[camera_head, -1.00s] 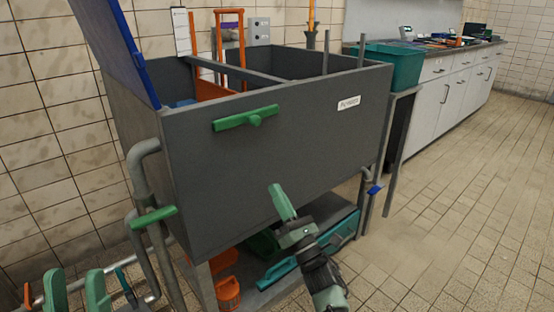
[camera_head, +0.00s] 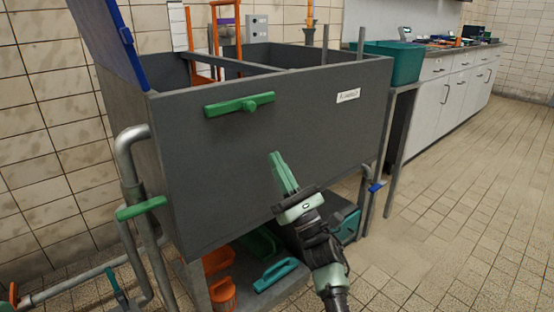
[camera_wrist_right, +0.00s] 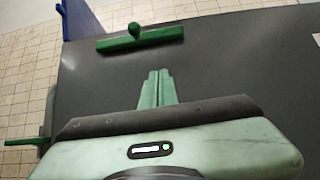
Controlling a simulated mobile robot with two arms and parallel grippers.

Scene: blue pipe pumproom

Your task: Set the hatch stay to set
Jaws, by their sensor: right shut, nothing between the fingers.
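A green bar handle (camera_head: 240,104) with a round knob at its middle is on the front wall of the grey tank (camera_head: 280,140). It lies nearly level, and I cannot tell for sure that it is the hatch stay. My right gripper (camera_head: 275,156) is shut and empty, below and right of the bar, apart from it. In the right wrist view the fingertips (camera_wrist_right: 158,72) point up toward the bar (camera_wrist_right: 140,39), with bare grey wall between. A blue hatch panel (camera_head: 112,50) stands raised at the tank's left. My left gripper is not in view.
A green valve lever (camera_head: 141,208) is on the pipe left of the tank. A teal bin (camera_head: 390,63) stands right of the tank. Orange and teal items lie on the shelf below. The tiled floor (camera_head: 440,220) at right is clear.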

